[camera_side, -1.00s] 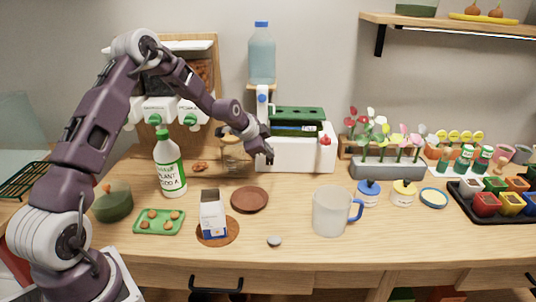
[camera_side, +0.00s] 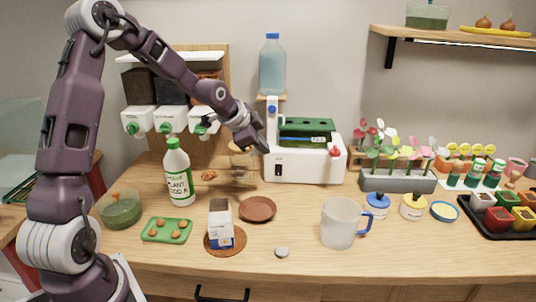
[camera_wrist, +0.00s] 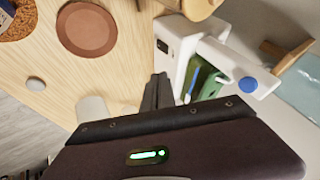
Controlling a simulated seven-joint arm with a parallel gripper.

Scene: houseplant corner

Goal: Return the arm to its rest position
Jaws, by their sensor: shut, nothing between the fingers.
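My gripper (camera_side: 260,143) is shut and empty, raised in front of the left end of the white machine (camera_side: 290,172) with a green tank on top. In the side view it overlaps the clear glass jar (camera_side: 241,168), and I cannot tell the exact gap between them. In the wrist view the closed dark fingers (camera_wrist: 158,90) point toward the white machine (camera_wrist: 172,50), with bare table to their left. My arm is bent, its elbow high at the upper left of the side view.
A plant food bottle (camera_side: 179,178), a carton (camera_side: 221,222), a brown saucer (camera_side: 257,209), a frosted mug (camera_side: 339,224) and a green tray (camera_side: 167,238) stand on the table. A dispenser rack (camera_side: 215,70) is behind my forearm. A blue bottle (camera_side: 272,68) stands high at the back.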

